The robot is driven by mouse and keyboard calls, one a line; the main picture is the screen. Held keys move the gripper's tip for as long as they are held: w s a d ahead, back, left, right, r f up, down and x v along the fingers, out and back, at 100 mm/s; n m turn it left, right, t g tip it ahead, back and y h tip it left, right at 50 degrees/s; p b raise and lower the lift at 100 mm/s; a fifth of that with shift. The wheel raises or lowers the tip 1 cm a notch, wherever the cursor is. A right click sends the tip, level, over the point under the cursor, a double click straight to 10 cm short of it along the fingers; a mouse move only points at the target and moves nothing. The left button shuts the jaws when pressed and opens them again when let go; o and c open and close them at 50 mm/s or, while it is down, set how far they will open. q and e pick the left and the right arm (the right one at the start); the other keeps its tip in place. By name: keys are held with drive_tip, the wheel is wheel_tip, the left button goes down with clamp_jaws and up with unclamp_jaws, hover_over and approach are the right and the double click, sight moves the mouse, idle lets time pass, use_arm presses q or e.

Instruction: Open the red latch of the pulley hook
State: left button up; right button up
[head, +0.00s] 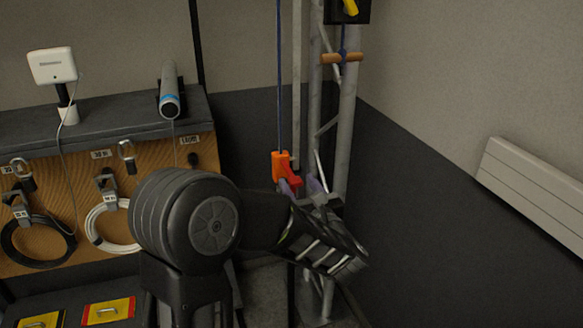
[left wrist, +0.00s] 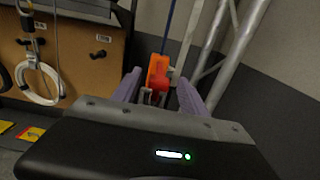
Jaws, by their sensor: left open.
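The pulley hook (head: 280,163) is an orange block hanging on a blue rope (head: 279,80) beside the metal truss. Its red latch (head: 291,176) is on the right side, low on the block. In the left wrist view the orange hook (left wrist: 158,66) and the red latch (left wrist: 155,82) show between the fingers. My left gripper (head: 302,187) is open just below and in front of the hook, its purple fingertips near the latch. In the left wrist view, my left gripper (left wrist: 158,92) has one finger on each side of the hook's lower part. Contact cannot be told. My right gripper is out of view.
The truss (head: 347,120) stands right behind the hook. A pegboard workbench (head: 130,120) with coiled cables (head: 110,228) is at the left. A wooden peg (head: 342,57) crosses the truss above.

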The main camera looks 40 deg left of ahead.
sight(294, 177)
use_arm(q)
drive_tip(key=p+x, duration=0.1)
drive_tip(key=x, duration=0.4)
drive_tip(key=shift+a, duration=0.15)
clamp_jaws()
idle(0.4)
idle(0.9)
